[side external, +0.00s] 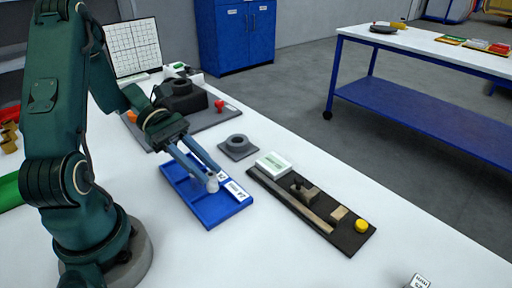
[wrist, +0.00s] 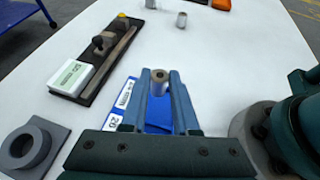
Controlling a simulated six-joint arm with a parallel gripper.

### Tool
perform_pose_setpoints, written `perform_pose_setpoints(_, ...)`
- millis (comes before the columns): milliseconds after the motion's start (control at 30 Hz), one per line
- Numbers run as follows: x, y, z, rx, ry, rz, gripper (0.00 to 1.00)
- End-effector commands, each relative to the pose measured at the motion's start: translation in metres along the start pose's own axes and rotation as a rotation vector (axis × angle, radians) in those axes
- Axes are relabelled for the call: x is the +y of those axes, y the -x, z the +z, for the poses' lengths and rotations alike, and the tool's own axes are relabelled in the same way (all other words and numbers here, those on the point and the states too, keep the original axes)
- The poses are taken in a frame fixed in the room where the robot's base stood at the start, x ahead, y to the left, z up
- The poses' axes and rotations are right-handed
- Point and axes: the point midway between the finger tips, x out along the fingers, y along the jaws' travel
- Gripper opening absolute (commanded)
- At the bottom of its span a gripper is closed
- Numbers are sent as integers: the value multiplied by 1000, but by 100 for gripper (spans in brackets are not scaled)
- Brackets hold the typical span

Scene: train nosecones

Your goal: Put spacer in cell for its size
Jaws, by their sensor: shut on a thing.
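My gripper (side external: 211,176) is shut on a small grey cylindrical spacer (side external: 212,186), which is upright between the fingertips. The spacer also shows in the wrist view (wrist: 159,87) with a hole in its top. It is over the blue tray (side external: 207,218), towards the tray's labelled side; I cannot tell if it touches the tray. The tray has low walls dividing it into cells, with white labels (side external: 236,190) along one edge. The fingers hide part of the tray in the wrist view (wrist: 158,116).
A dark board (side external: 346,240) with a wooden strip, a yellow knob and a white-green box (side external: 273,164) lies right of the tray. A grey ring on a square plate (side external: 238,147) is behind. Other grey cylinders (wrist: 181,19) stand farther off. The white table front is mostly clear.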

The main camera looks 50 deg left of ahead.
Motion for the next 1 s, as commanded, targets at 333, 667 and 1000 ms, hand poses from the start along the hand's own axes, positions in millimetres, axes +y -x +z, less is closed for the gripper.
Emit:
perform_pose_setpoints(333, 0, -16, -31, -3, 3, -2, 0)
perform_pose_setpoints(667, 0, -21, -44, 2, -2, 0, 0)
perform_pose_setpoints(1000, 0, -22, -46, 2, -1, 0, 58)
